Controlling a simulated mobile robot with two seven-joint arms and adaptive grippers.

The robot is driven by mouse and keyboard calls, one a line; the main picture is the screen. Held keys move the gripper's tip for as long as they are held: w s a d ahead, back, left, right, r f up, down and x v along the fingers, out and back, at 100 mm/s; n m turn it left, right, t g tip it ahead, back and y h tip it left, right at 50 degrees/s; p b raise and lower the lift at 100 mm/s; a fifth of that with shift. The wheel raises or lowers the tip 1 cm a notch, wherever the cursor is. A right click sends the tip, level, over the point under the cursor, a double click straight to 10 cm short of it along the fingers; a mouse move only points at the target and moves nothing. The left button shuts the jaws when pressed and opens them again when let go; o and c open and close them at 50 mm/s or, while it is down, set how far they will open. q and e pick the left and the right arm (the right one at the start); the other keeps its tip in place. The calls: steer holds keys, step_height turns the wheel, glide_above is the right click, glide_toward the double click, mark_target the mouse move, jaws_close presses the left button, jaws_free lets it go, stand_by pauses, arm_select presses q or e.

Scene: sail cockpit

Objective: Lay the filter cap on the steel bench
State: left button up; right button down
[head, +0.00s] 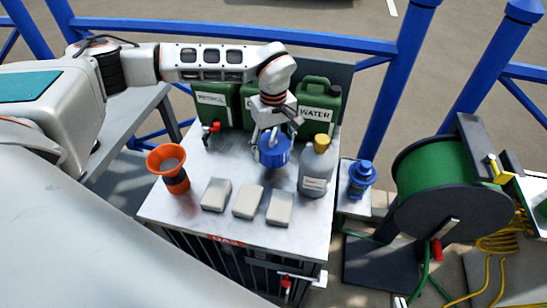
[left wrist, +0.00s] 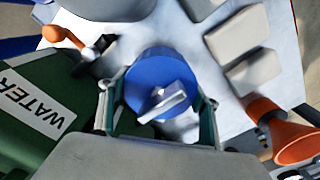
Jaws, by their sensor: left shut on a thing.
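The filter cap (head: 273,151) is a round blue cap with a grey raised grip on its top. In the left wrist view the cap (left wrist: 150,68) sits between the two fingers of my gripper (left wrist: 158,112). Its underside is hidden, so I cannot tell whether it touches the steel. My right gripper is not in view.
A grey bottle with a yellow cap (head: 316,168) is close right. An orange funnel (head: 169,168) and pale blocks (head: 248,201) stand nearer. A blue fitting (head: 361,177) and a hose reel (head: 445,190) are right.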

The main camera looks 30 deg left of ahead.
mark_target(273, 134)
arm_select(q)
steer(key=shift+f, duration=2.3)
steer(key=shift+f, duration=0.2)
steer(key=o, duration=1.2)
steer(key=shift+o, duration=0.2)
step_height(273, 134, up, 12)
steer(key=shift+r, duration=0.15)
